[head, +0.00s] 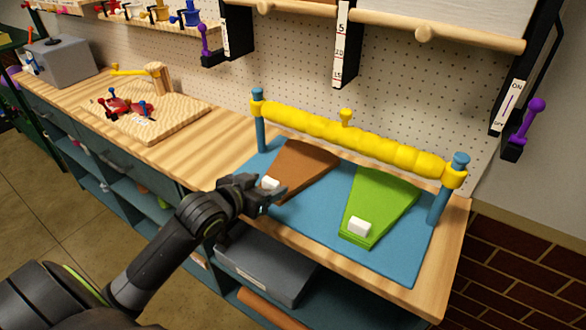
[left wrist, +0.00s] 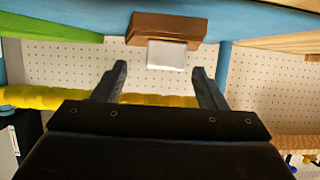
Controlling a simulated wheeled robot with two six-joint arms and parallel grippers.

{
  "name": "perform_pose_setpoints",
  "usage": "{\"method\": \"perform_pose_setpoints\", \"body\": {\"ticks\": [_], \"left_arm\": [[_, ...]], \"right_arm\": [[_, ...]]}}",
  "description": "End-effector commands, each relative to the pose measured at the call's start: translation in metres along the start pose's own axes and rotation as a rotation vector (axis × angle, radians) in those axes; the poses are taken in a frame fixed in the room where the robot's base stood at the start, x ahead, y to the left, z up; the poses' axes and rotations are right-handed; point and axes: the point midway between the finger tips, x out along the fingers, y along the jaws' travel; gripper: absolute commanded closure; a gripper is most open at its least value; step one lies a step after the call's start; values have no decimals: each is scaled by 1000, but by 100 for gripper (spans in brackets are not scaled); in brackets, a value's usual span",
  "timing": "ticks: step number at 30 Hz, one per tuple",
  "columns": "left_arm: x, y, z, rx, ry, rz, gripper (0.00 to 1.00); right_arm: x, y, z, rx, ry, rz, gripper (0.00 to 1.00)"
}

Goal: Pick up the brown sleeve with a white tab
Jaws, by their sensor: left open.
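The brown sleeve (head: 308,168) lies on the blue mat (head: 298,216), under the left part of the yellow roller. Its white tab (head: 271,184) is at the sleeve's near end. My left gripper (head: 277,192) is open, with its fingers right by the white tab. In the left wrist view, the brown sleeve (left wrist: 150,27) and its white tab (left wrist: 166,54) show just beyond the two spread fingertips of the left gripper (left wrist: 160,72). The tab looks roughly centred between them, with nothing held. My right gripper is not in view.
A green sleeve (head: 383,200) with its own white tab (head: 359,226) lies to the right on the mat. The yellow roller (head: 345,132) spans blue posts (head: 261,120) above both sleeves. A wooden board (head: 152,119) with red items stands further left. A grey bin (head: 266,266) sits below the bench.

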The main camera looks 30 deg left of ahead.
Motion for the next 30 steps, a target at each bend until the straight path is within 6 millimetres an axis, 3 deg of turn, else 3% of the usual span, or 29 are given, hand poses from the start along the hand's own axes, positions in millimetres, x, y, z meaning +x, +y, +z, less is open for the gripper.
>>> {"method": "perform_pose_setpoints", "body": {"ticks": [5, 15, 25, 30], "left_arm": [[10, -1, 0, -1, 0, 0, 35], [50, -6, 0, -2, 0, 1, 35], [55, -6, 0, 1, 0, 0, 35], [55, -6, 0, 0, 0, 0, 55]], "right_arm": [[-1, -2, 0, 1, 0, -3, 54], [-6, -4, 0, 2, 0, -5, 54], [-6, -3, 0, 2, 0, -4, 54], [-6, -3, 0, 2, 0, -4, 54]]}}
